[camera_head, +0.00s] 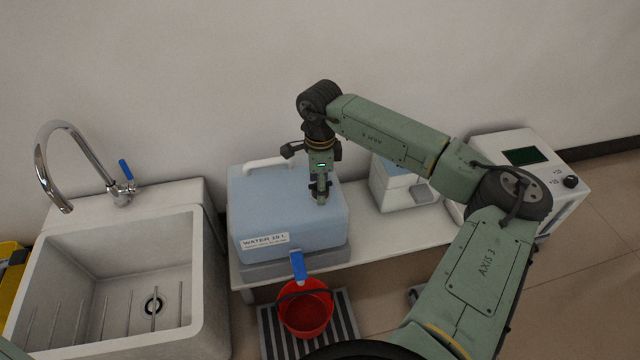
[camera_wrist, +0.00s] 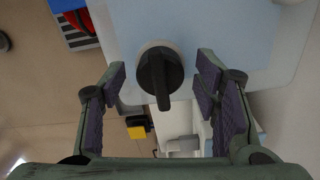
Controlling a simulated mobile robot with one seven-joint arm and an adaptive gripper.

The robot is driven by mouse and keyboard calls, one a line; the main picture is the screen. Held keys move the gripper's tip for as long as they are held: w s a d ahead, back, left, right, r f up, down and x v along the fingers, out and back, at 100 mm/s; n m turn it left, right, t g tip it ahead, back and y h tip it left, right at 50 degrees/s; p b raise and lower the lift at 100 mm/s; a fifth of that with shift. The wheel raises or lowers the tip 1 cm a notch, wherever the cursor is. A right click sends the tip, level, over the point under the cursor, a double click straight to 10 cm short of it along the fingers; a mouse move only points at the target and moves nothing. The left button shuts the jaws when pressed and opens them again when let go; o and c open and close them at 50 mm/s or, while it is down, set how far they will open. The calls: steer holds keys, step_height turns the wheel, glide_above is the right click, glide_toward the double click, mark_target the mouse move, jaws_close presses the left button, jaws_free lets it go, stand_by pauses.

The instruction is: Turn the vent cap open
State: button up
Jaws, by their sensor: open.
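The vent cap (camera_wrist: 160,75) is a dark round knob with a raised bar grip, on a pale collar on top of the blue water container (camera_head: 262,210). In the wrist view the bar points down the picture, slightly right. My gripper (camera_wrist: 163,80) is open, with one finger on each side of the cap and visible gaps to both. In the head view my gripper (camera_head: 321,198) points down over the right part of the container's top and hides the cap. The container also fills the upper wrist view (camera_wrist: 225,35).
A blue-handled tap (camera_head: 298,265) sits on the container's front, above a red bucket (camera_head: 306,312) on a striped mat. A sink (camera_head: 110,270) stands left. A white and blue device (camera_head: 400,185) and a white instrument box (camera_head: 525,165) stand right on the bench.

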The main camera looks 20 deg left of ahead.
steer(key=c, duration=1.1)
steer(key=shift+c, duration=0.2)
steer(key=shift+m, duration=0.3)
steer(key=m+b, duration=0.1)
steer(key=m, duration=0.2)
steer(key=shift+m, duration=0.3)
steer(key=m+b, duration=0.2)
steer(key=m, duration=0.2)
steer(key=shift+m, duration=0.3)
steer(key=m+b, duration=0.1)
steer(key=m, duration=0.3)
steer(key=shift+m, duration=0.3)
steer(key=shift+m+b, duration=0.7)
steer(key=shift+m, duration=1.5)
